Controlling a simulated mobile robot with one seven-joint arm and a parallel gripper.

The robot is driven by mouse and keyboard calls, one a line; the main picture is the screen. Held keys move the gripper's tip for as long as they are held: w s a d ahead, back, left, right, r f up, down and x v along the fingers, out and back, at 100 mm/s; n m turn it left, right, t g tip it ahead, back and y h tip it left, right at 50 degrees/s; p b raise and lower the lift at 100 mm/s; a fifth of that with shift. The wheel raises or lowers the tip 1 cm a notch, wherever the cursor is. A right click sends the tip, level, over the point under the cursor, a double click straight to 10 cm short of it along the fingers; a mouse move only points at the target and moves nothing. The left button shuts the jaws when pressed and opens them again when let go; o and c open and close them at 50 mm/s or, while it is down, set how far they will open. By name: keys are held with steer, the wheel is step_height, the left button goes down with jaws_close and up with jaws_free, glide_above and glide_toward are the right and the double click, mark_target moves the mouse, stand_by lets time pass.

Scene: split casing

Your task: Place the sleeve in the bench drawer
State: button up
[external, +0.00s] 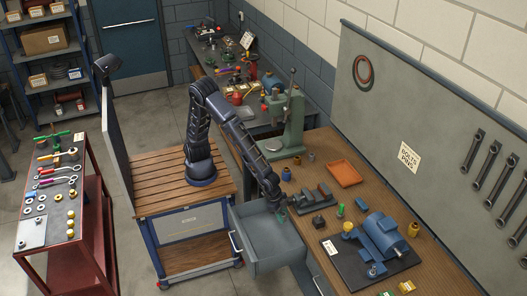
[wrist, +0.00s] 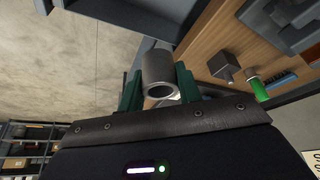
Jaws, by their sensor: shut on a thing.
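The sleeve (wrist: 156,72) is a grey hollow cylinder with its open end toward the wrist camera. My gripper (wrist: 158,88) is shut on it, with one green finger on each side. In the external view my gripper (external: 280,208) is at the bench's front edge, by the right rear side of the bench drawer. The sleeve is too small to make out there. The bench drawer (external: 256,268) is grey and pulled open, and its visible floor looks empty. I cannot tell whether the gripper is inside the drawer's rim or just above it.
On the wooden bench stand a grey vise (external: 315,199), a green cylinder (external: 341,211), an orange tray (external: 345,173), a blue motor (external: 382,235) and a green press (external: 285,125). A red cart (external: 80,250) with tools stands at the left.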

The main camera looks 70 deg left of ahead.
step_height(320, 180, down, 29)
steer(key=shift+r, duration=0.1)
stand_by(0.7)
steer(key=o, duration=1.1)
steer(key=v, duration=1.2)
steer(key=shift+w, duration=0.1)
